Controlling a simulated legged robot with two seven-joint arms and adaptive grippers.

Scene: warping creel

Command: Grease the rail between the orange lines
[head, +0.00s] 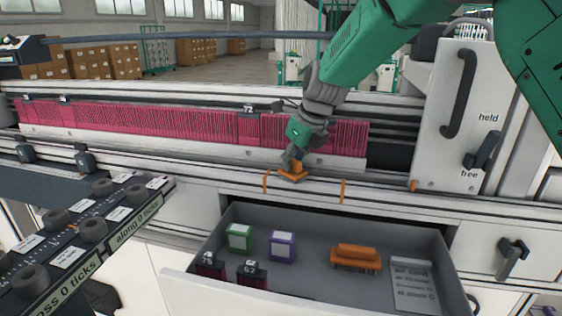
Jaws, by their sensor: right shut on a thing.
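My right gripper (293,160) reaches down from the upper right to the front rail (318,185). It is shut on a small orange piece (293,174), which is at the rail; I cannot tell whether it touches the surface. A left orange line (265,181) and a right orange line (342,190) cross the rail. The orange piece is between them, nearer the left line. The gripper hides part of the rail behind it. My left gripper is not in view.
An open grey drawer (318,225) below the rail holds a green box (240,238), a purple box (282,246), an orange brush-like block (357,257), dark red pieces and a printed card (412,285). A white panel with a lever (484,150) stands right. A dial panel (92,228) is at left.

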